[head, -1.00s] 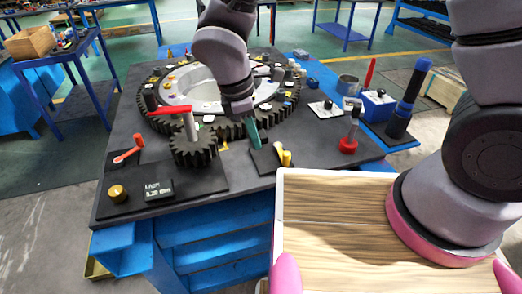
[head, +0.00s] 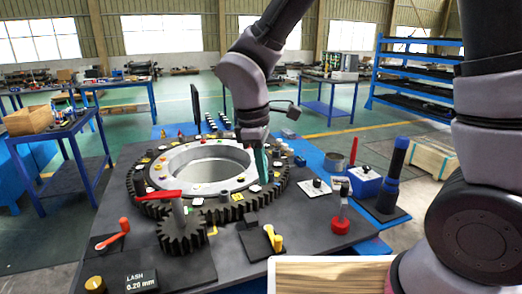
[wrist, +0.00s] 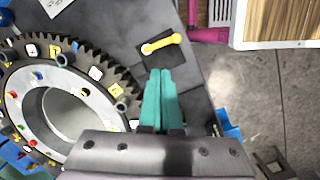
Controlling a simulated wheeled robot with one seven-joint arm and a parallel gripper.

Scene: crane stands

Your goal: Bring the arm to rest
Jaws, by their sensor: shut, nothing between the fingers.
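My gripper (head: 262,166) hangs over the right part of the big toothed ring (head: 152,205) in the head view. Its teal fingers (wrist: 158,98) are together and empty in the wrist view. In that view they point toward a yellow lever on a black plate (wrist: 162,45), apart from it. The arm reaches in from the upper right, its forearm and wrist bent downward. Whether the fingertips touch anything below is hard to tell, but they look clear of the table.
A small gear (head: 183,236) with a red handle (head: 158,195) meshes at the ring's front. A display (head: 140,281) reads "LASH 0.20 mm". An orange lever (head: 112,237), a red-based post (head: 340,222) and a tall blue-handled post (head: 393,175) stand around. A wooden board (head: 330,276) lies in front.

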